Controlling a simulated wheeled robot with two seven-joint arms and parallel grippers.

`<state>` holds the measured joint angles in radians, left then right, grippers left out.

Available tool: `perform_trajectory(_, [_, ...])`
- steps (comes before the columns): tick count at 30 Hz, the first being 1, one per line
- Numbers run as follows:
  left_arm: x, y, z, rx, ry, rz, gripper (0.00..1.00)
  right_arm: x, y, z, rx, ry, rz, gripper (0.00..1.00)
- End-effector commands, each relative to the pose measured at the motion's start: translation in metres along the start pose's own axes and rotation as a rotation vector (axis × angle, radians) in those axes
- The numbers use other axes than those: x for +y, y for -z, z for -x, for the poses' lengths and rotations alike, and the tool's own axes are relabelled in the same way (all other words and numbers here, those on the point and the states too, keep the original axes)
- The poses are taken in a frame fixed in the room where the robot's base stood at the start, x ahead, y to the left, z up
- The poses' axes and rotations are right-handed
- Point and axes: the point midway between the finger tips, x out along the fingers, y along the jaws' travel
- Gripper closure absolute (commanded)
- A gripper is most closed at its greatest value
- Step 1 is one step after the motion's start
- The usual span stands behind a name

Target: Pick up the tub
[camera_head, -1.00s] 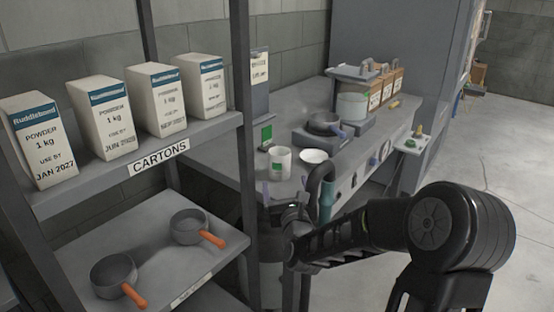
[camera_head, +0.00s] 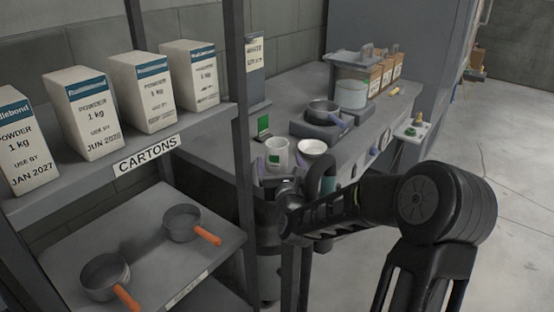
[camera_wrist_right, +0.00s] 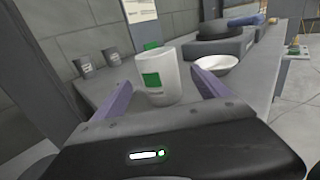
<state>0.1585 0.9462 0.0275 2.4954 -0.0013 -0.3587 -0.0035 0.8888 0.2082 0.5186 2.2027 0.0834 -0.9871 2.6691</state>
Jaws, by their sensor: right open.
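The tub is a white cup-shaped container (camera_head: 278,157) with a green label, standing upright on the grey worktop. It also shows in the right wrist view (camera_wrist_right: 170,72), large and just beyond the gap between my fingers. My right gripper (camera_head: 280,172) is open, with purple fingers on either side of the tub's near side. In the right wrist view my right gripper (camera_wrist_right: 164,94) has one finger left and one right of the tub; I cannot tell if either touches it. My left gripper is not in view.
A white bowl (camera_head: 313,147) stands close to the right of the tub. A dark pan (camera_head: 322,112) sits on a stove behind. A shelf rack with cartons (camera_head: 141,91) and pots (camera_head: 183,223) stands at left, its post near my right arm.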

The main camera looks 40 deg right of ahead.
Motion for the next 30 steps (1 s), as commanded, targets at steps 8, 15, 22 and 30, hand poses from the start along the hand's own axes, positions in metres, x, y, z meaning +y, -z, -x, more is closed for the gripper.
perform_trajectory(8, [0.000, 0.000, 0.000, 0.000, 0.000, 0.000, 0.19, 0.000, 0.000, -0.003, 0.001, 0.000, 0.000, 0.15])
perform_trajectory(15, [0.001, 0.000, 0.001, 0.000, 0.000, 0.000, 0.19, 0.001, -0.001, -0.035, 0.000, 0.000, -0.002, 0.15])
perform_trajectory(22, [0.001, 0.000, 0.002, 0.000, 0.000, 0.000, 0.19, 0.001, -0.001, -0.052, 0.001, 0.000, 0.001, 0.15])
perform_trajectory(30, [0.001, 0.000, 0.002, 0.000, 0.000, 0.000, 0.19, 0.001, -0.001, -0.051, 0.001, 0.000, 0.001, 0.15])
